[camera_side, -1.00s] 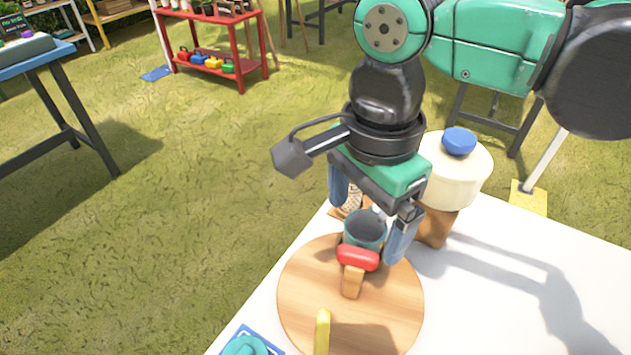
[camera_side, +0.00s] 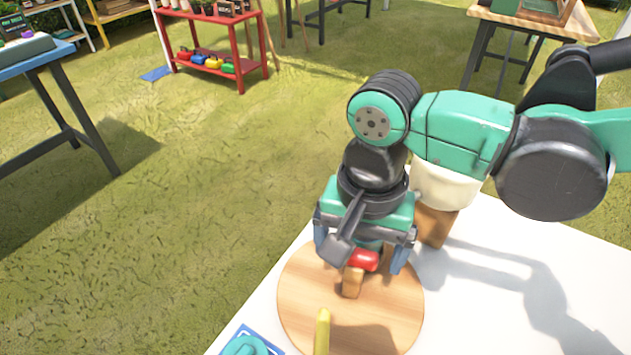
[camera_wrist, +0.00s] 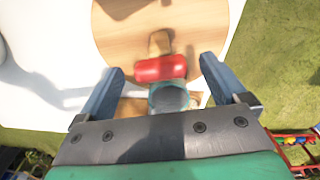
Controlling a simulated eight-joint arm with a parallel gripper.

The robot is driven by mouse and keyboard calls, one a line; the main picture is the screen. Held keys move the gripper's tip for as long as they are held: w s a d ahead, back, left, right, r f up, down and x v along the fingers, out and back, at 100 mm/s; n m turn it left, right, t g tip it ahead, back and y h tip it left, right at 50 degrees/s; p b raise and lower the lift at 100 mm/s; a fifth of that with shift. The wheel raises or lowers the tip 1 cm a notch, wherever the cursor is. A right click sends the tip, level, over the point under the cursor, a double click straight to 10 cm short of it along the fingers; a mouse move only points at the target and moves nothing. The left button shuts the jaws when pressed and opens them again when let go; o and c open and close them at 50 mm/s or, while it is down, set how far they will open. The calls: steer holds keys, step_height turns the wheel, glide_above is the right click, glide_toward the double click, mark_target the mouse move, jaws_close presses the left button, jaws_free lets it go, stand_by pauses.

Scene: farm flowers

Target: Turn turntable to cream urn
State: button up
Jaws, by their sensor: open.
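The turntable (camera_side: 300,300) is a round wooden disc on a white table. A wooden piece (camera_side: 352,282) with a red block (camera_side: 363,260) stands near its far edge. A teal cylinder lies just behind the red block, mostly hidden in the side view but visible in the wrist view (camera_wrist: 168,97). My gripper (camera_side: 358,258) is open and low over the far edge; in the wrist view its fingers (camera_wrist: 160,70) are on either side of the red block, apart from it. The cream urn (camera_side: 445,188) stands behind my arm on a brown base (camera_side: 435,225), its top hidden.
A yellow peg (camera_side: 322,332) stands near the front of the turntable. A teal object (camera_side: 245,346) sits on a blue-edged mat at the table's near-left edge. The white table (camera_side: 500,285) is clear to the right. A red shelf (camera_side: 215,50) and other tables stand on the grass.

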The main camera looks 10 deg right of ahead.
jaws_close()
steer(key=shift+m, duration=1.5)
jaws_free()
steer(key=shift+r, duration=0.1)
steer(key=shift+r, duration=2.75)
steer(key=shift+f, duration=0.15)
